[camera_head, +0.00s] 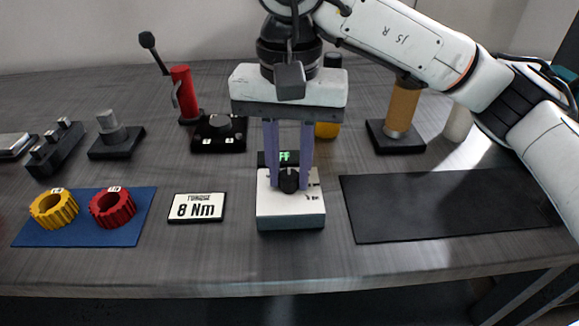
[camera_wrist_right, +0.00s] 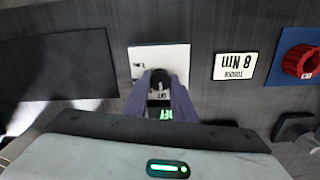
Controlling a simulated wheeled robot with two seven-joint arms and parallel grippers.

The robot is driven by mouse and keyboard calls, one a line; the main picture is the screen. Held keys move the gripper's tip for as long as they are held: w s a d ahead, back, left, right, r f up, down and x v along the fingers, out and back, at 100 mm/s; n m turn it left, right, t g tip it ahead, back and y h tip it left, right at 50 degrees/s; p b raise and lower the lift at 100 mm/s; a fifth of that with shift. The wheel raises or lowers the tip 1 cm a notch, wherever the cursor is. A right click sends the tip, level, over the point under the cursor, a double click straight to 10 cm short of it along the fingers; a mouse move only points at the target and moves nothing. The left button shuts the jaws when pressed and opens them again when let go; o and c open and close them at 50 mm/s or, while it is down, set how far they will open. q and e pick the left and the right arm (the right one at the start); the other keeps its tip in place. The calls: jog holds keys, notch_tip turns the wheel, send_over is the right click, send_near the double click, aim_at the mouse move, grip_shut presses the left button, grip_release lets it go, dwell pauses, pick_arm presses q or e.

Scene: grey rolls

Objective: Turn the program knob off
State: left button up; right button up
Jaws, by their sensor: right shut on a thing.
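The program knob (camera_head: 289,181) is a small black knob on a white-topped box (camera_head: 290,208) with grey-blue sides, at the middle front of the table. A small green display (camera_head: 286,156) shows behind the knob. My right gripper (camera_head: 289,185) points down over the box, its two purple fingers shut on the knob from both sides. In the right wrist view the knob (camera_wrist_right: 159,78) sits between the fingertips, with the green display (camera_wrist_right: 166,114) below it. The fingers hide part of the box top and its markings. My left gripper is not in view.
An "8 Nm" sign (camera_head: 196,208) lies left of the box, and a blue mat (camera_head: 88,235) with yellow and red toothed rings lies further left. A black mat (camera_head: 450,204) is at right. Several stands and tools line the back, including a red-handled one (camera_head: 184,92).

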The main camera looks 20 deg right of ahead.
aim_at(289, 173)
jog(key=shift+r, duration=0.1)
jog(key=o, duration=1.1)
jog(key=shift+c, duration=0.2)
notch_tip(289, 173, up, 10)
jog(key=p, duration=0.2)
jog(key=shift+r+p, duration=0.15)
jog(key=shift+p, duration=0.25)
